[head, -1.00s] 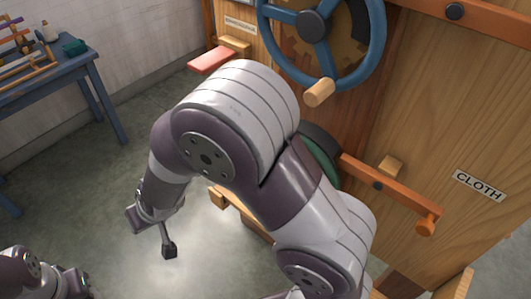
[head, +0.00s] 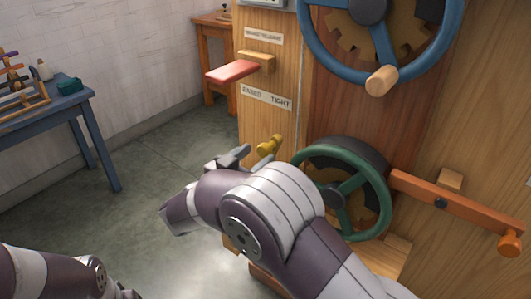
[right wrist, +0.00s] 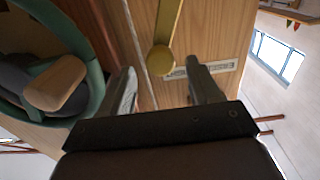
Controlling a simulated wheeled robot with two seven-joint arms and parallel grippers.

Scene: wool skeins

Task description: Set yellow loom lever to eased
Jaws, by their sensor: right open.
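The yellow loom lever (head: 269,145) sticks out from the wooden front panel, below the plate (head: 267,97) reading EASED at left and TIGHT at right. In the right wrist view the lever (right wrist: 164,32) comes down from the top edge and ends in a round knob. My right gripper (head: 233,157) is just left of the lever in the head view, partly hidden behind my arm. In the right wrist view its open fingers (right wrist: 163,88) stand either side of the knob's line, with nothing visibly gripped. My left arm shows at lower left; its gripper is out of frame.
A green handwheel (head: 380,190) stands right of the lever, close to my right arm. A blue wheel (head: 308,30), red lever (head: 232,71) and orange lever (head: 455,205) also project from the loom. A blue table (head: 75,97) stands at left, with open floor between.

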